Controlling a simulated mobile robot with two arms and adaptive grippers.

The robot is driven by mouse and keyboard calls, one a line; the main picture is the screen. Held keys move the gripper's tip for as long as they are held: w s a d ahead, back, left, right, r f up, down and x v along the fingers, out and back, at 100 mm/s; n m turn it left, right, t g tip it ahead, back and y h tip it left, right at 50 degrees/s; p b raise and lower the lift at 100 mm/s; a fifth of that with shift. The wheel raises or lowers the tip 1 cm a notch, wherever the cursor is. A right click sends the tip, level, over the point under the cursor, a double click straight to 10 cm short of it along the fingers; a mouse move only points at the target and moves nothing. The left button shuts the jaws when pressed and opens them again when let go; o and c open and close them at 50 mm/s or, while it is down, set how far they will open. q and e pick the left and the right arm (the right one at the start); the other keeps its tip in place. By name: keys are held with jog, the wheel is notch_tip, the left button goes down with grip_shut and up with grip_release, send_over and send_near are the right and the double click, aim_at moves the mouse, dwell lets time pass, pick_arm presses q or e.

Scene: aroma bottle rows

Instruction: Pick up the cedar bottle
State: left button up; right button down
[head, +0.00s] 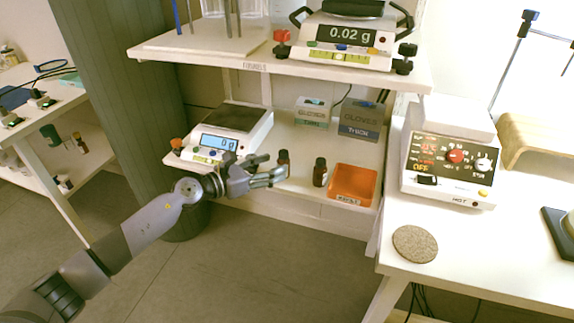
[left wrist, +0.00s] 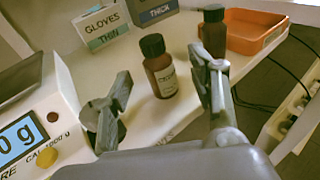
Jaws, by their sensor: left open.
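Two small brown bottles with black caps stand upright on the lower shelf. One bottle (head: 284,160) is just beyond my left gripper (head: 273,171), which partly hides it. The other bottle (head: 320,173) stands to its right, near the orange tray. In the left wrist view, the nearer bottle (left wrist: 162,76) shows between the spread fingers of my left gripper (left wrist: 160,82), beyond their tips. The other bottle (left wrist: 214,36) is partly behind the right finger. My left gripper is open and empty. The labels are too small to read, so I cannot tell which is cedar.
An orange tray (head: 353,183) lies right of the bottles. A scale (head: 228,134) stands left of them, close to the gripper. Two glove boxes, thin (head: 312,112) and thick (head: 360,120), stand behind. The upper shelf (head: 270,66) overhangs the space.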

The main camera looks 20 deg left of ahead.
aim_at(278, 163)
pick_arm(q)
jog(key=x, duration=0.5)
jog(key=shift+w+a+f, duration=0.1)
jog(key=shift+w+f, duration=0.05)
pick_arm(e)
jog(key=shift+w+r, duration=0.2)
jog(key=shift+r, duration=0.8)
pick_arm(q)
jog(key=shift+c, duration=0.3)
grip_shut()
